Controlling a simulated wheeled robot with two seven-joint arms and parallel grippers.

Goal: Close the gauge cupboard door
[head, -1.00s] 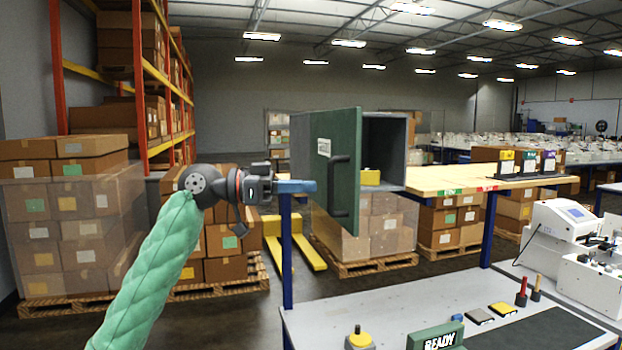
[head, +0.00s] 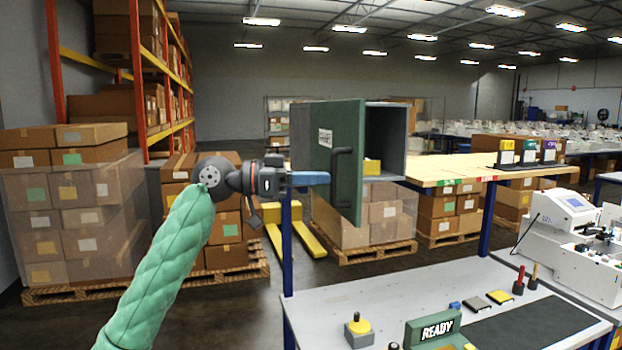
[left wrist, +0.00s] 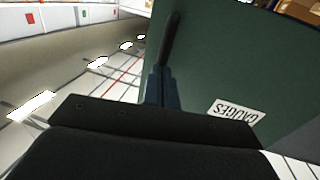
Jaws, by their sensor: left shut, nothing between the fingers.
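The gauge cupboard (head: 389,135) is a grey box standing on the wooden shelf, with its front open. Its green door (head: 345,127) stands swung out, with a dark bar handle (head: 341,180) and a white label on its outer face. In the left wrist view the door (left wrist: 240,60) fills the upper right, with the "GAUGES" label (left wrist: 234,110) upside down and the handle (left wrist: 172,38) beyond the fingers. My left gripper (head: 327,178) is shut and empty, its blue fingers at the door's outer face beside the handle. I cannot tell whether they touch. My right gripper is not in view.
A yellow item (head: 372,167) shows inside the cupboard. The wooden shelf (head: 440,170) extends right, with several coloured holders. Floor space is left of the bench.

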